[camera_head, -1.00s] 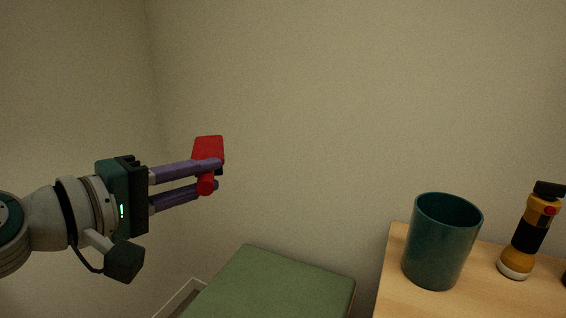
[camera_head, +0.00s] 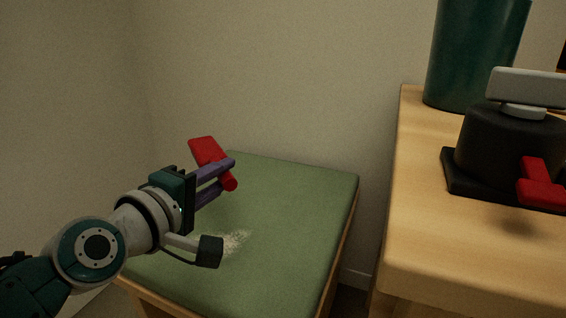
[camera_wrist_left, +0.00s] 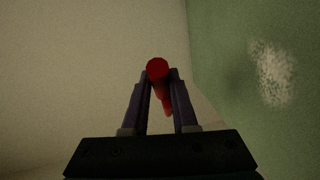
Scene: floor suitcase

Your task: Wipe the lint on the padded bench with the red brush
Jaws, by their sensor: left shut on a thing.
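The red brush (camera_head: 207,152) is held in my left gripper (camera_head: 226,178), whose purple fingers are shut on its handle. The brush is in the air over the left part of the padded bench (camera_head: 300,200), which has a green top and wooden sides. A pale patch of lint (camera_head: 235,241) lies on the green pad, partly hidden behind my left wrist. In the left wrist view the brush (camera_wrist_left: 157,70) points end-on between the fingers, and the lint (camera_wrist_left: 272,75) shows on the pad at the right. My right gripper is not in view.
A wooden table (camera_head: 430,230) stands right of the bench, with a gap between them. On it are a dark green cup (camera_head: 475,55) and a black device with a grey top and red lever (camera_head: 510,145). Plain walls stand behind and left.

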